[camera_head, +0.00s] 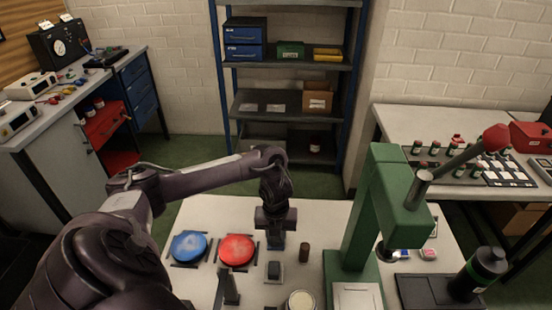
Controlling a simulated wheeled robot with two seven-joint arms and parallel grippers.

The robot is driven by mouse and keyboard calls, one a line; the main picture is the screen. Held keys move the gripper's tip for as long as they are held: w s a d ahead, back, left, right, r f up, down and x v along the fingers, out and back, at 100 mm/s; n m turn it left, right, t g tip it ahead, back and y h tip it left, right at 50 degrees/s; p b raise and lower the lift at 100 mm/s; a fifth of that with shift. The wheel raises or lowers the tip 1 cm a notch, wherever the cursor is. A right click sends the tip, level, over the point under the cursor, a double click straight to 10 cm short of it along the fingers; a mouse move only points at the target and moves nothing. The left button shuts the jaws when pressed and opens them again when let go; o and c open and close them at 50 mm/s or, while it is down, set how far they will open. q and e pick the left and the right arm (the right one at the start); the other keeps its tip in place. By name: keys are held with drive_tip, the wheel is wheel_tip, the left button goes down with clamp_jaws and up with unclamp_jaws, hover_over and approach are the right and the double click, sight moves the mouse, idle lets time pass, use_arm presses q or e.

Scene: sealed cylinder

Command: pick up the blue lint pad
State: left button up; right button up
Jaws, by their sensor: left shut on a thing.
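My left gripper (276,240) points down over the middle of the white table. It is shut on a small, dark bluish piece, which looks like the blue lint pad; the fingers hide most of it. It is above and behind a small dark block on a pale base (275,271); I cannot tell whether they touch. A round blue disc (188,247) and a round red disc (238,250) lie to its left in dark holders. My right gripper is not in view.
A green press (377,205) with a red-knobbed lever stands to the right. A brown cylinder (304,252), a round pale-topped tin (300,300) and an upright dark post (229,287) stand nearby. Small coloured pieces (402,254) and a dark green bottle (482,270) are at the right.

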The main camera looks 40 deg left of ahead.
use_arm(q)
wheel_tip(320, 180, up, 20)
drive_tip(key=p, duration=1)
drive_tip(key=shift+f, duration=0.1)
drive_tip(key=o, duration=0.4)
drive_tip(key=c, duration=0.3)
